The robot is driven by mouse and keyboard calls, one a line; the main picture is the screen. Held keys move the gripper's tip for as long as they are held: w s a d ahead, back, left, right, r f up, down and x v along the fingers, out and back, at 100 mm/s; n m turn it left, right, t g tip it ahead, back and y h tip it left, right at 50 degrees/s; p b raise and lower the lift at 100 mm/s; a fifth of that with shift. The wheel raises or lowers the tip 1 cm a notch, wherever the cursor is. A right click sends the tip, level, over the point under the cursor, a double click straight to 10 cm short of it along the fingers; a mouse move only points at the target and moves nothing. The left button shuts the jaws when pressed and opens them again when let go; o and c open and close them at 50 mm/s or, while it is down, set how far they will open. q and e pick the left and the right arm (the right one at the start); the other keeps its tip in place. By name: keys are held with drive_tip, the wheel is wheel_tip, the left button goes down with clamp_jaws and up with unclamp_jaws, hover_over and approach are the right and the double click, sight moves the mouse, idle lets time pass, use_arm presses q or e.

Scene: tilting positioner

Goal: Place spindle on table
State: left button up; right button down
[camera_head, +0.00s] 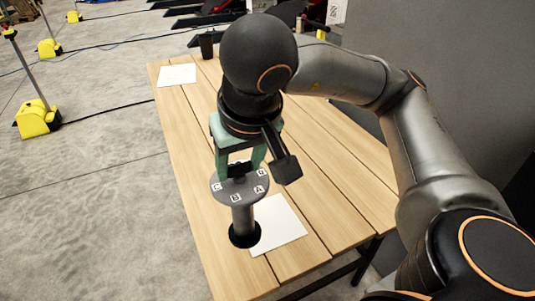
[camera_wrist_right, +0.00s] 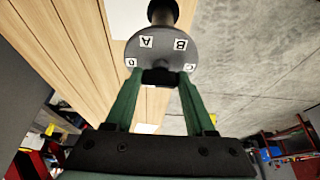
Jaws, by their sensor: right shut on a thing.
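The spindle (camera_head: 240,190) has a grey disc with white letter labels, a grey shaft below it and a dark round foot (camera_head: 244,235). It hangs roughly upright under my right gripper (camera_head: 238,172), whose green fingers are shut on the dark knob above the disc. In the right wrist view, the fingers (camera_wrist_right: 160,78) close on that knob, with the labelled disc (camera_wrist_right: 162,48) just beyond. The wooden table (camera_head: 335,190) lies below. I cannot tell whether the foot touches it. My left gripper is not in view.
A white sheet (camera_head: 282,226) lies on the table, partly behind the spindle. A grey panel (camera_head: 440,80) stands along the right side. Yellow-based posts (camera_head: 38,118) stand on the floor at left.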

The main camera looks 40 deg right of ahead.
drive_tip(key=w+d+f+b, duration=0.5)
drive_tip(key=w+d+f, duration=0.1)
drive_tip(key=d+f, duration=0.6)
drive_tip(key=shift+f, duration=0.3)
drive_tip(key=shift+d, duration=0.1)
drive_tip(key=shift+f, duration=0.15)
drive_tip(key=shift+c, duration=1.2)
unclamp_jaws()
drive_tip(key=shift+f, duration=0.1)
